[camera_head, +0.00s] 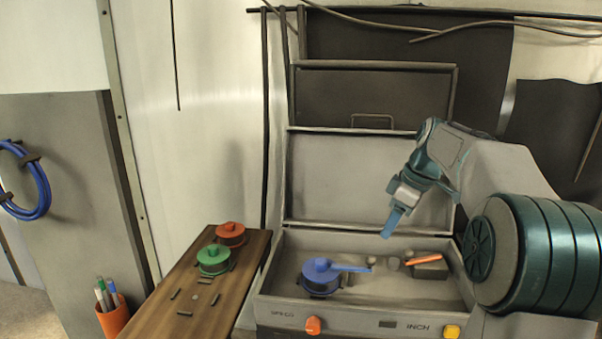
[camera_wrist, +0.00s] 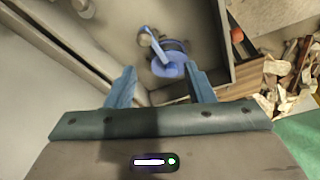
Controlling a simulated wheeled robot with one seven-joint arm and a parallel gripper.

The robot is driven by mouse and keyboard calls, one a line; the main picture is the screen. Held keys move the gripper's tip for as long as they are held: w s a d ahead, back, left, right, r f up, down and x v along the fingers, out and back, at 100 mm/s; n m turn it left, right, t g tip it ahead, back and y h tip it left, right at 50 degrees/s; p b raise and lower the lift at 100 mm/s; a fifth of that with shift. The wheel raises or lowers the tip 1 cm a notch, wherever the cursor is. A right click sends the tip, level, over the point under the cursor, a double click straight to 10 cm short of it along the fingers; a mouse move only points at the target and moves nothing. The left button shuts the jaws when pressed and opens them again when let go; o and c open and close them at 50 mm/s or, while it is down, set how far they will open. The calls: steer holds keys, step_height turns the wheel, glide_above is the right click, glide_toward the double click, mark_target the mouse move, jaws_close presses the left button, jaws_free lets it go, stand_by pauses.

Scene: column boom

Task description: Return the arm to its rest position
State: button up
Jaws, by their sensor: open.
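My gripper (camera_head: 391,222) hangs above the right part of the grey open case, its blue fingers pointing down. In the wrist view my gripper (camera_wrist: 162,92) shows two blue fingers spread apart with nothing held between them. My teal and grey arm comes in from the right in the head view.
The open case (camera_head: 270,285) has its lid raised behind. An orange-handled item (camera_head: 425,258) lies inside it at the right. A wooden board (camera_head: 167,297) at left carries a green pot (camera_head: 212,261) and a red pot (camera_head: 231,234). An orange pen cup (camera_head: 112,318) stands beside it.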

steer(key=s+a+f+m+h, duration=0.1)
steer(key=s+a+f+m, duration=0.1)
steer(key=s, duration=0.7)
steer(key=s+a+f+m+h, duration=0.1)
steer(key=s+a+f+m, duration=0.2)
steer(key=s, duration=0.6)
steer(key=s+a+f+m+t+h, duration=0.1)
steer(key=s+a+f+m, duration=0.2)
steer(key=s+f+m, duration=0.3)
steer(key=s+f, duration=0.1)
steer(key=s, duration=0.2)
steer(key=shift+s+a+f, duration=0.15)
steer(key=shift+s+a, duration=0.1)
steer(key=shift+s, duration=0.05)
